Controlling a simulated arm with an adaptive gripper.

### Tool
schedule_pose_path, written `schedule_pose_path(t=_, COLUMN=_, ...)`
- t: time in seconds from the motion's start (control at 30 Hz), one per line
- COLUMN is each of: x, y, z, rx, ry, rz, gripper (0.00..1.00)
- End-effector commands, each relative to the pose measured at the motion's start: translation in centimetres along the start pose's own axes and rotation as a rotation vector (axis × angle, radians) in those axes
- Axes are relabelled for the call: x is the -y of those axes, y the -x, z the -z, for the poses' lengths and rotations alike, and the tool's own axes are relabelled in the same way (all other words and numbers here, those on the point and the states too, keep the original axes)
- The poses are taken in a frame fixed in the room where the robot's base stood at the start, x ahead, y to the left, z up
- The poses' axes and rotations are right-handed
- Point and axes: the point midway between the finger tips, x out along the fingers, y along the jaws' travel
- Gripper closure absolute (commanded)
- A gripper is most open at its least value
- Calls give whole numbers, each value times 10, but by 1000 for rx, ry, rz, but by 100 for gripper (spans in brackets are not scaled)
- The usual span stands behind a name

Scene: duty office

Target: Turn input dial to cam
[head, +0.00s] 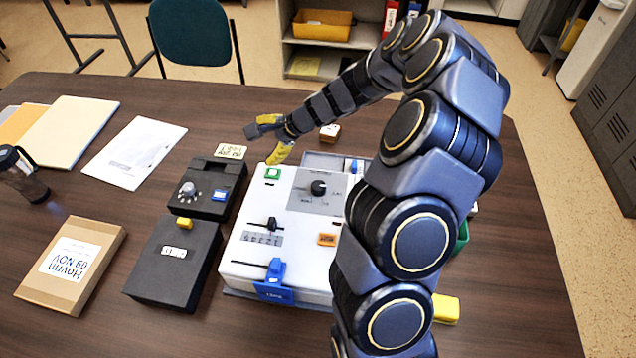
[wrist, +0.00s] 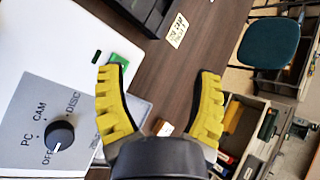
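The input dial (head: 318,187) is a round black knob on a grey plate on top of a white box (head: 300,215). In the wrist view the dial (wrist: 59,135) is at the lower left, with labels PC, CAM, DISC and OFF around it. Its white mark points down towards OFF. My gripper (head: 263,146) is above the far left corner of the white box, up and left of the dial and apart from it. In the wrist view its two yellow fingers (wrist: 160,72) are spread wide with nothing between them.
The white box also carries a green button (head: 272,172), a black slider (head: 268,224), an orange button (head: 327,239) and a blue lever (head: 275,270). Two black boxes (head: 205,187) (head: 172,275) stand close on the left. A small wooden block (head: 330,133) is behind.

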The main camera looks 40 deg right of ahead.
Motion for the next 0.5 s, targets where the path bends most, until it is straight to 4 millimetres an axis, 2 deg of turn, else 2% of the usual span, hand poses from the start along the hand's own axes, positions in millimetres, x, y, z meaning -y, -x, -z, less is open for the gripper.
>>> schedule_pose_path(t=0.07, x=-4, y=4, z=-1, rx=-2, ry=235, rz=-48, gripper=36)
schedule_pose_path(t=0.27, x=-29, y=22, z=6, rx=64, ry=1120, rz=-291, gripper=36)
schedule_pose_path(t=0.4, x=-49, y=42, z=21, rx=208, ry=1693, rz=-507, gripper=36)
schedule_pose_path(t=0.5, x=-59, y=58, z=33, rx=344, ry=1997, rz=-647, gripper=36)
